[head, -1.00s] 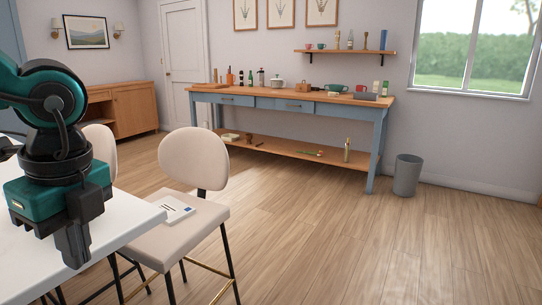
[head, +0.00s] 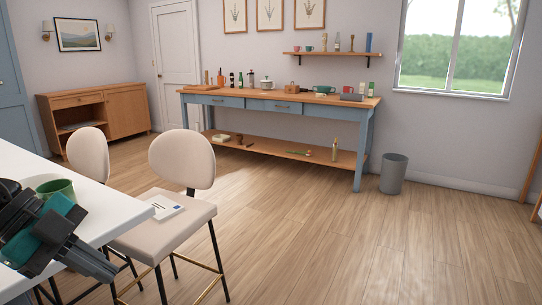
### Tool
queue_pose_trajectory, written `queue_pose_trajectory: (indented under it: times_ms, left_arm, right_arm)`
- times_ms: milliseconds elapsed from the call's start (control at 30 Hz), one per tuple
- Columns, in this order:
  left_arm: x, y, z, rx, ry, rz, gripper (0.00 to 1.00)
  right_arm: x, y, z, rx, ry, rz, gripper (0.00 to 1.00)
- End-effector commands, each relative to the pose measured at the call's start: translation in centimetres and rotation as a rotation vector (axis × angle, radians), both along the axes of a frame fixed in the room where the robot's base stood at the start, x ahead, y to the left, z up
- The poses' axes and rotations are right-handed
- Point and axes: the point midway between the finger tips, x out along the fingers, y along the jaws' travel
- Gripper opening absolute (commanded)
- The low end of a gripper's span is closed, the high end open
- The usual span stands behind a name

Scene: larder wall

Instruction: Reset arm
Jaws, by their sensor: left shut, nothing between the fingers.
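My left gripper (head: 92,264) is at the lower left in the head view, low over or beside the near edge of the white table (head: 117,211). Its fingers point down to the right and are shut, with nothing held. A green bowl or cup (head: 57,187) shows just behind it on the table, partly hidden by my arm. My right gripper is not in view.
Two cream chairs stand at the table; the nearer chair (head: 182,160) has a book (head: 163,207) on its seat. A blue workbench (head: 230,101) with several kitchen items stands along the back wall. A grey bin (head: 393,174) stands to its right. The wooden floor on the right is clear.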

Motion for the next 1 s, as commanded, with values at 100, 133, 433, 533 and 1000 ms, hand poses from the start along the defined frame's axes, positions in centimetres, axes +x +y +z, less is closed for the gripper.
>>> queue_pose_trajectory:
  times_ms: [100,133,433,533,1000]
  left_arm:
    - [1.0,0.5,-0.5,-0.212,-0.084,0.082,0.0]
    - [1.3,0.7,-0.7,-0.258,-0.108,0.106,0.0]
    - [3.0,3.8,-4.8,-0.581,-0.317,0.46,0.0]
    - [2.9,4.8,-7.1,-0.632,-0.359,0.608,0.0]
    - [-3.3,1.3,-22.0,-0.585,-0.206,1.266,0.0]
  right_arm:
    - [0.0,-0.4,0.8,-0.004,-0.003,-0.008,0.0]
    - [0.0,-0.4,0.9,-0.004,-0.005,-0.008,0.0]
    - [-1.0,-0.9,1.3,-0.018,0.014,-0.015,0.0]
    - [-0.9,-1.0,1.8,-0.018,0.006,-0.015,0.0]
    - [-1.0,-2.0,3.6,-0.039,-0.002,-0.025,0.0]
